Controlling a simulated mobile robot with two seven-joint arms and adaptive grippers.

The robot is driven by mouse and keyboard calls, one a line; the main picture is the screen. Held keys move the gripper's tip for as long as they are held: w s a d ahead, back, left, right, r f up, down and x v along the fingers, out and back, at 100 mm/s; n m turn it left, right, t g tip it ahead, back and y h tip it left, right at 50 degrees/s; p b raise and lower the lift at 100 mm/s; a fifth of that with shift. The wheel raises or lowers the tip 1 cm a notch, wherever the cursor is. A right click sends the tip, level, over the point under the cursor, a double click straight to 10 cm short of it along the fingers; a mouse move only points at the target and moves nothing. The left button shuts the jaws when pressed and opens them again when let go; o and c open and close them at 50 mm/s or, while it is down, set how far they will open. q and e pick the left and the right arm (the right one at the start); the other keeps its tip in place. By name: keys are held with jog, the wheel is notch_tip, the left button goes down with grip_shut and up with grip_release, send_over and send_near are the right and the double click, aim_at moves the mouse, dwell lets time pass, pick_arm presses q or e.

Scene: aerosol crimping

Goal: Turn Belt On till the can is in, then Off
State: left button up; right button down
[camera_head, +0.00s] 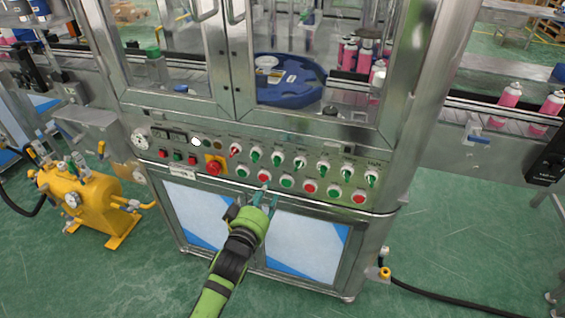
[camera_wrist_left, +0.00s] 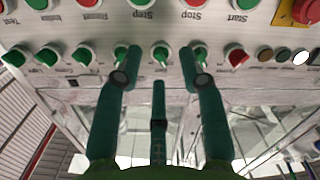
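The control panel on the machine front carries a row of selector knobs; the leftmost knob (camera_head: 235,150) is red and the others, such as this one (camera_head: 277,158), are green. The belt label is not legible. My left gripper (camera_head: 268,192) is in front of the panel, below the knobs. In the left wrist view, upside down, its fingers (camera_wrist_left: 158,60) are apart and empty, framing one green knob (camera_wrist_left: 160,50); contact cannot be told. Pink cans (camera_head: 511,95) stand on the right conveyor (camera_head: 480,108), others (camera_head: 365,57) inside the machine near the blue wheel (camera_head: 290,82). My right gripper is out of view.
Below the knobs is a row of red and green buttons (camera_head: 287,182). A red emergency stop (camera_head: 213,166) on a yellow plate sits left of the knobs. A yellow tank (camera_head: 80,200) stands on the floor at left. Floor to the right is mostly clear, with a black hose (camera_head: 440,293).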

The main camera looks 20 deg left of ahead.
aim_at(276, 164)
pick_arm(q)
jog(key=shift+t, duration=0.4)
jog(key=w+r, duration=0.1)
jog(key=w, duration=0.1)
jog(key=w+r, duration=0.1)
jog(key=w, duration=0.2)
jog(key=w+r, duration=0.1)
jog(key=w, duration=0.1)
jog(key=shift+w+d+r, duration=0.25)
jog(key=shift+w, duration=0.05)
grip_shut()
